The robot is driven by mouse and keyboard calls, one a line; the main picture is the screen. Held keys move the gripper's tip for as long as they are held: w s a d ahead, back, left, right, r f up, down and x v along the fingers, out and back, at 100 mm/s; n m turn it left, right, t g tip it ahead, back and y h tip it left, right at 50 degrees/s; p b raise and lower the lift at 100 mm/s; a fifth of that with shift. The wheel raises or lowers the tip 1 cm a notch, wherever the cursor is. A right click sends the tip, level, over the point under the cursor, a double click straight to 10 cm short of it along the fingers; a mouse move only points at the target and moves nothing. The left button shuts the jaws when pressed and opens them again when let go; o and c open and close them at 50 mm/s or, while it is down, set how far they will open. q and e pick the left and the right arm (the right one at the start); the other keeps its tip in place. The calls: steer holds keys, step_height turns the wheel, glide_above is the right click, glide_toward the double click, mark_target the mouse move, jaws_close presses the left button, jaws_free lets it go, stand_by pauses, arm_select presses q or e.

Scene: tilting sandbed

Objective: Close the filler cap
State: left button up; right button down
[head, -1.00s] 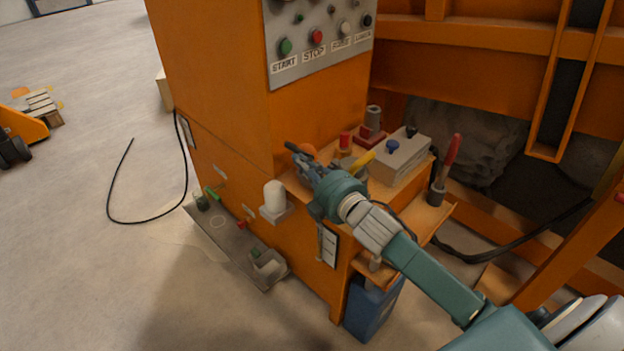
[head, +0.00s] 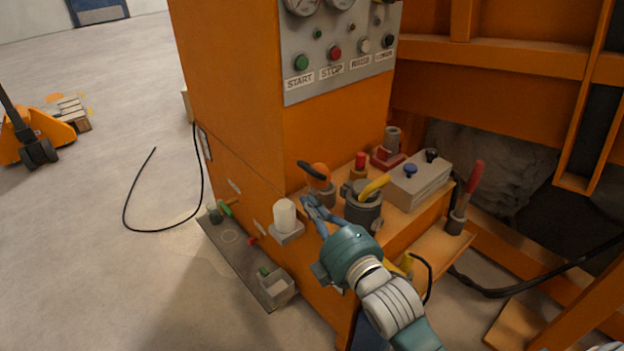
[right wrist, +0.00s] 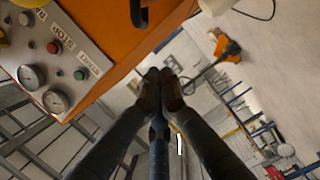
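On the orange machine's side shelf stands a dark grey pot-like fitting (head: 362,211) with a curved yellow lever (head: 375,186) at its top. Left of it is an orange round part with a black handle (head: 317,171) on a grey neck. I cannot tell for certain which of these is the filler cap. My right gripper (head: 312,209) is in front of the shelf, just left of the grey fitting, apart from the orange part and empty. In the right wrist view its fingertips (right wrist: 161,77) are together with nothing between them. My left gripper is not in view.
A white cylinder on a bracket (head: 285,216) stands close left of my right gripper. Behind are a red-topped part (head: 360,162), a grey box with knobs (head: 419,181) and a red lever (head: 472,184). The button panel (head: 340,62) is above. Open floor lies left.

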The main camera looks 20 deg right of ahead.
arm_select(q)
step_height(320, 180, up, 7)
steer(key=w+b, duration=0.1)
steer(key=b, duration=0.1)
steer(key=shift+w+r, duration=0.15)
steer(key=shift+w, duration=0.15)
arm_select(e)
glide_above(310, 179)
steer(key=s+a, duration=0.4)
steer(key=shift+s+f, duration=0.15)
steer(key=shift+f, duration=0.4)
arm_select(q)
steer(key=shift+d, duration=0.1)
